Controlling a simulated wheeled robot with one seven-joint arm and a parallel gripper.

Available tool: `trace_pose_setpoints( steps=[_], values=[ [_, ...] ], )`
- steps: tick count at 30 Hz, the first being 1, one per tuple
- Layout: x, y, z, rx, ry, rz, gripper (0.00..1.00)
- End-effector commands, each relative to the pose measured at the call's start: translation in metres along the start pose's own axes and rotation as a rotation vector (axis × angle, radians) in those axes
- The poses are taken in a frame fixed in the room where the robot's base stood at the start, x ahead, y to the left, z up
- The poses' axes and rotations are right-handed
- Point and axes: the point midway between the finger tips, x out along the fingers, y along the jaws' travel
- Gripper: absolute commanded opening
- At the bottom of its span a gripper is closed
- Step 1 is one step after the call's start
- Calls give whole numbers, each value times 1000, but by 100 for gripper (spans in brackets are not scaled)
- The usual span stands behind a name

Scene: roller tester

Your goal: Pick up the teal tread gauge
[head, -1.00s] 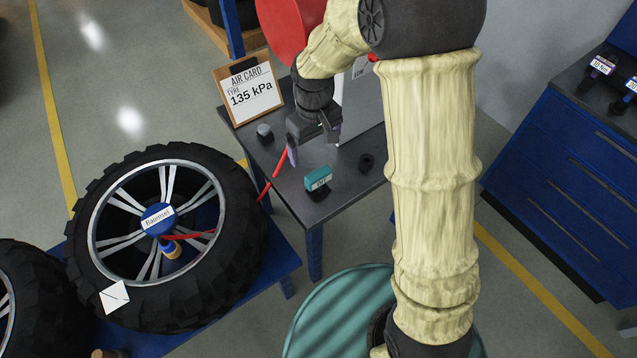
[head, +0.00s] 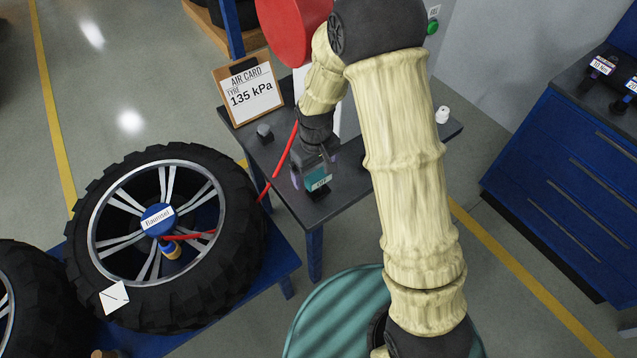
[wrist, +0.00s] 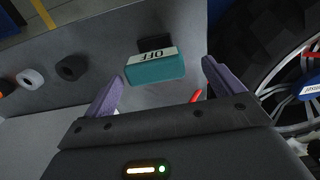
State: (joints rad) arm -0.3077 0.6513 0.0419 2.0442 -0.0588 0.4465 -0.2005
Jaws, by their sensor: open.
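The teal tread gauge (head: 318,179) sits on the dark grey table (head: 350,192), with a black part beside it. In the wrist view the teal gauge (wrist: 155,68) shows a pale label reading OFF, upside down. My gripper (head: 315,176) is above it, partly covering it in the head view. In the wrist view the purple fingers of my gripper (wrist: 163,88) are spread wide, one to each side of the gauge and a little short of it. The gripper is open and holds nothing.
An air card (head: 248,90) reading 135 kPa stands at the table's left, by a small dark block (head: 264,132). A red hose (head: 283,155) runs left of my gripper. A white item (head: 442,115) stands at the right end. A wheel (head: 165,235) lies on a blue stand.

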Motion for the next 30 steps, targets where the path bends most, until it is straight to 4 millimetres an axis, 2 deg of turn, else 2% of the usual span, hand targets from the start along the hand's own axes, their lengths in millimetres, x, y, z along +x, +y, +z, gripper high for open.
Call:
trace_pose_setpoints(
  steps=[6, 10, 27, 30],
  values=[
    [31, 6, 4, 1, -5, -1, 93],
    [45, 6, 3, 1, -2, 0, 93],
    [47, 6, 3, 1, 0, 1, 93],
    [47, 6, 3, 1, -1, 1, 73]
  ],
)
